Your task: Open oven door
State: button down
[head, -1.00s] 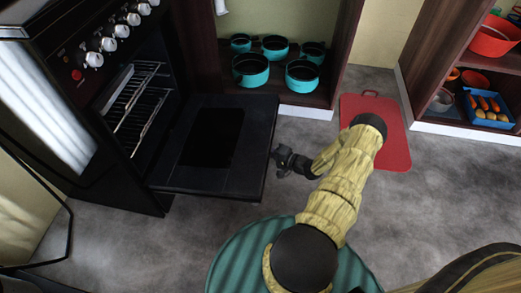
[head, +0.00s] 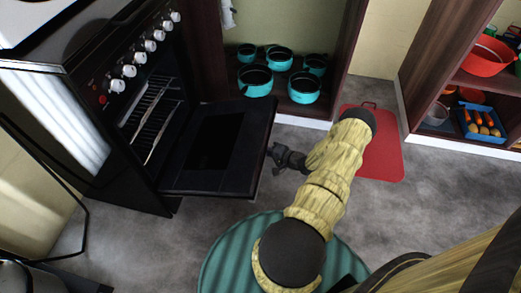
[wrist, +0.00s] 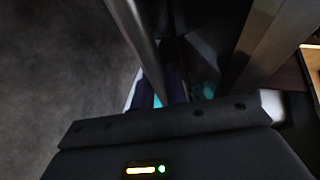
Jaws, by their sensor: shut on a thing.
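The black oven (head: 100,140) stands at the left in the head view. Its door (head: 245,140) is hinged down and well open, and racks (head: 155,110) show inside. My gripper (head: 271,152) is at the door's outer edge, on its right side, and is shut on the door there. The exact grip is too small and dark to tell. In the wrist view a round metal bar (wrist: 138,35) and a flat-sided bar (wrist: 265,40) rise from the dark gripper body. The door's handle is not clearly visible in the head view.
A cabinet with several teal pots (head: 256,80) stands behind the door. A red board (head: 385,145) lies on the floor beyond my arm. A shelf with a red bowl (head: 488,57) and a blue tray (head: 482,133) is at right.

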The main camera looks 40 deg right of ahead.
jog(key=shift+w+a+r, duration=0.15)
jog(key=shift+w+r, duration=0.05)
jog(key=shift+r, duration=0.15)
jog(key=c, duration=1.5)
grip_release()
jog(key=shift+o, duration=0.5)
jog(key=shift+s+f, duration=0.1)
jog(key=shift+s, duration=0.15)
jog(key=p+v, duration=0.4)
jog(key=v, duration=1.3)
